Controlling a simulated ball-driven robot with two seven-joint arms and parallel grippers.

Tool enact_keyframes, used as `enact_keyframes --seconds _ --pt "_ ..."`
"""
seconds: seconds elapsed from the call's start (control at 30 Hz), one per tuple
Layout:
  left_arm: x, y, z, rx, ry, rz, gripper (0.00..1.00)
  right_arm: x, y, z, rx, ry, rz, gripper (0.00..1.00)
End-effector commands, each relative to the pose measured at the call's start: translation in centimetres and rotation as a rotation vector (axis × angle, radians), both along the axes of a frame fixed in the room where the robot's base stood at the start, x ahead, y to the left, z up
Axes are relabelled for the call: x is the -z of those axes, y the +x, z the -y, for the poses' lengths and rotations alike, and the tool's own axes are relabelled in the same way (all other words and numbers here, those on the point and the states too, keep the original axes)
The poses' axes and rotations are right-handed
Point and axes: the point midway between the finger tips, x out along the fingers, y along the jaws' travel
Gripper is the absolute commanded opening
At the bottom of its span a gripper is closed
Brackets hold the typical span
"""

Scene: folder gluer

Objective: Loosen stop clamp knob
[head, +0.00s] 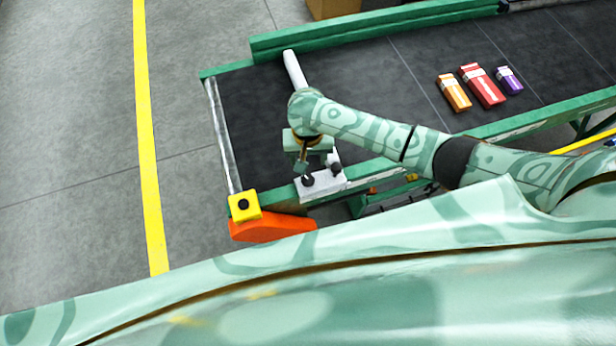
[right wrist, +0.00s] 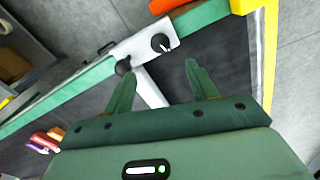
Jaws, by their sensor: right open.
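A white clamp plate (head: 322,186) sits on the near green rail of the conveyor and bears two black knobs. One knob (head: 308,181) is at the left in the head view, the other (head: 336,168) at the right. In the right wrist view one knob (right wrist: 161,43) with a white mark lies beyond the gap between my fingers; the other knob (right wrist: 123,66) is close by the left fingertip. A white stop bar (head: 294,70) crosses the belt, partly hidden by my arm. My right gripper (head: 312,162) is open and empty above the plate. My left gripper is not in view.
Orange, red and purple boxes (head: 482,85) lie on the dark belt (head: 365,75) to the right. A yellow block (head: 244,206) and an orange part (head: 272,227) are at the conveyor's near left corner. Open floor (head: 70,130) lies to the left.

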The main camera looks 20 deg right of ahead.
Motion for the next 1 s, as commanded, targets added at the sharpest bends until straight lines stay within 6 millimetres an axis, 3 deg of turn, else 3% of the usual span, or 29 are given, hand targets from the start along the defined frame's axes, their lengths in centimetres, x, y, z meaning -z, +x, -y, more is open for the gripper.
enact_keyframes --seconds 0.03,0.2,0.4,0.6,0.87,0.9,1.0 --pt "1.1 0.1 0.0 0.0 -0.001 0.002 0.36 1.9 -0.1 0.0 0.0 -0.001 -0.002 0.58" --pt "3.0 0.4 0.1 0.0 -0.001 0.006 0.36 6.3 0.0 0.0 -0.001 -0.001 -0.001 0.58" --pt "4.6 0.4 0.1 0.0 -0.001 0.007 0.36 10.1 0.0 0.0 -0.001 0.0 0.0 0.58" --pt "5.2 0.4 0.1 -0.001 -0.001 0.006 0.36 11.5 0.0 -0.1 -0.002 0.001 0.002 0.58" --pt "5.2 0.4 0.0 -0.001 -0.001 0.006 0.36 11.6 0.0 -0.1 -0.002 0.001 0.002 0.58" --pt "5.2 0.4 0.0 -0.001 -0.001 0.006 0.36 11.6 0.0 -0.1 -0.002 0.001 0.002 0.55" --pt "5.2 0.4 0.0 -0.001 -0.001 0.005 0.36 11.6 0.0 -0.1 -0.002 0.001 0.002 0.27"
